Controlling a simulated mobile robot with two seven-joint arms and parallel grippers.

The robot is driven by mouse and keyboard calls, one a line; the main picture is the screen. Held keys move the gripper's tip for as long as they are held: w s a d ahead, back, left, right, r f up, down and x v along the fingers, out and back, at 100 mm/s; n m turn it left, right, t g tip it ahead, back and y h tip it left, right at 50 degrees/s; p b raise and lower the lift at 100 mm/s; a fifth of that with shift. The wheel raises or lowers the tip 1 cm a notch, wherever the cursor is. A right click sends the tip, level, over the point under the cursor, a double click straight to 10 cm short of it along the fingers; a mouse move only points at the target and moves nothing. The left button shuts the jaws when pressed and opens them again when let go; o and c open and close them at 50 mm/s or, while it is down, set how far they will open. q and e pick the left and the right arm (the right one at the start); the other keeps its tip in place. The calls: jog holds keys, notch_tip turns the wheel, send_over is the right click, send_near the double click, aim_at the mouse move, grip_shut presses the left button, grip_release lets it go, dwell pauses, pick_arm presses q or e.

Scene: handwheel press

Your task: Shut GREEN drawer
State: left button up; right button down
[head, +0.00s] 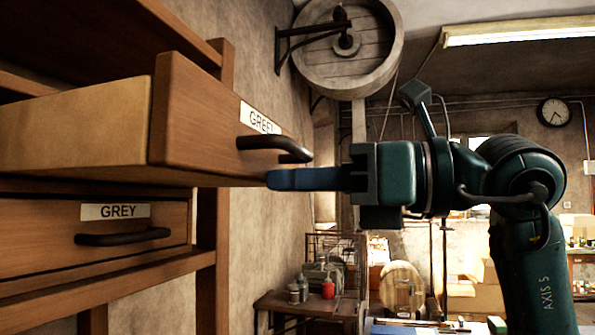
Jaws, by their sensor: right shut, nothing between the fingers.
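The GREEN drawer (195,125) stands open in the upper left of the head view, pulled out from the cabinet. Its label is partly hidden by its dark bar handle (274,146). My right gripper (272,180) is shut and empty, with its blue fingers pointing left. The fingertips are at the lower edge of the drawer front, just below the handle; I cannot tell whether they touch it. My left gripper is not in view.
Below is the GREY drawer (60,250), which looks shut, with its own handle (123,237). A side table (300,303) with jars and a red item stands farther back. A large wooden wheel (350,45) is mounted on the wall.

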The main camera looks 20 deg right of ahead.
aim_at(176, 182)
dwell(0.3)
jog(key=p+x, duration=0.1)
jog(key=x, duration=1.3)
jog(key=shift+w+a, duration=0.15)
jog(key=shift+a, duration=0.05)
